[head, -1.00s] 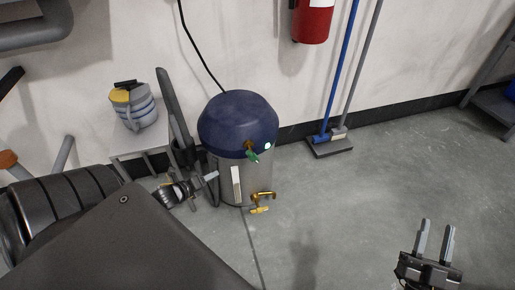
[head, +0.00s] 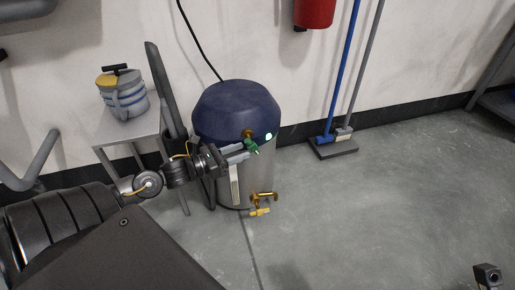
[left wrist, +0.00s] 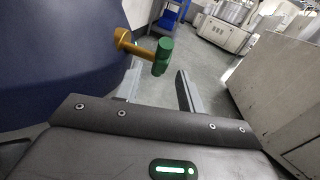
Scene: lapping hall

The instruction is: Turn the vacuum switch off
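The vacuum (head: 236,112) is a grey drum with a dark blue domed lid, standing on the floor by the wall. Its switch is a green handle (head: 251,146) on a brass stem at the lid's front; a small light (head: 268,136) right of it glows green. In the left wrist view the green handle (left wrist: 162,56) hangs down from the brass stem, ahead of and between my fingers. My left gripper (head: 238,153) is open and empty, close to the handle; touching cannot be told. Only a dark part of my right arm shows at the lower right; its fingers are out of view.
A brass tap (head: 262,203) sticks out low on the drum. A small grey table (head: 128,131) with a striped jug (head: 125,98) stands left of it. A broom and mop (head: 335,146) lean at the wall to the right. The floor (head: 370,210) at right is clear.

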